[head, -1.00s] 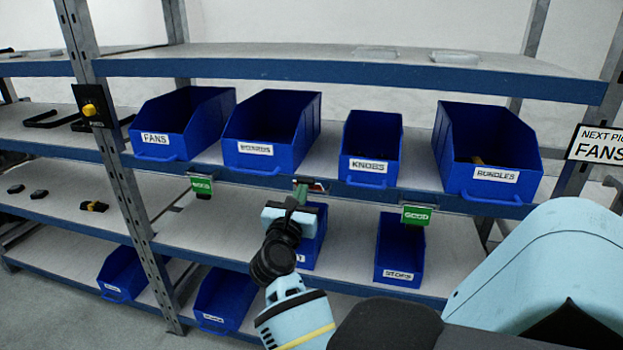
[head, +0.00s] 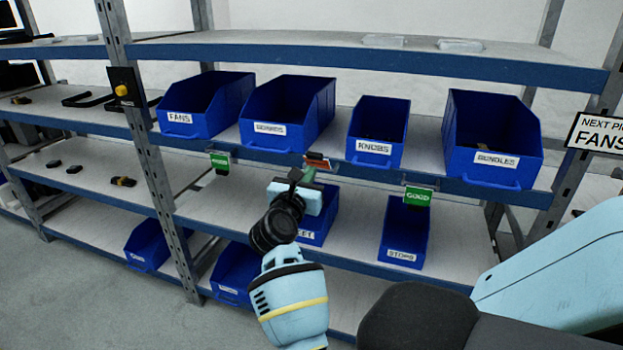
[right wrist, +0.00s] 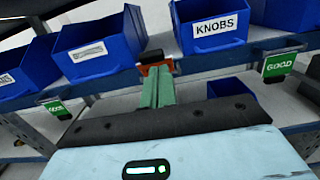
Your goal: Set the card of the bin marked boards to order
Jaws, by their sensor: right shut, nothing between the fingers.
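The boards bin (head: 288,108) is a blue open-front bin on the middle shelf, between the fans and knobs bins. Its label is blurred. An orange-red card (head: 317,161) hangs at the shelf edge to the lower right of this bin; it also shows in the right wrist view (right wrist: 149,71). My right gripper (head: 308,175) has its green fingers shut and empty, with the tips just below and in front of this card. In the right wrist view the tips (right wrist: 157,76) overlap its lower part; I cannot tell whether they touch. My left gripper is out of view.
Green cards hang at the shelf edge on the left (head: 219,161) and on the right, marked GOOD (head: 418,195). The knobs bin (head: 376,132) and bundles bin (head: 492,139) stand to the right. Lower bins, such as stops (head: 404,232), sit below. A metal post (head: 150,150) rises at left.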

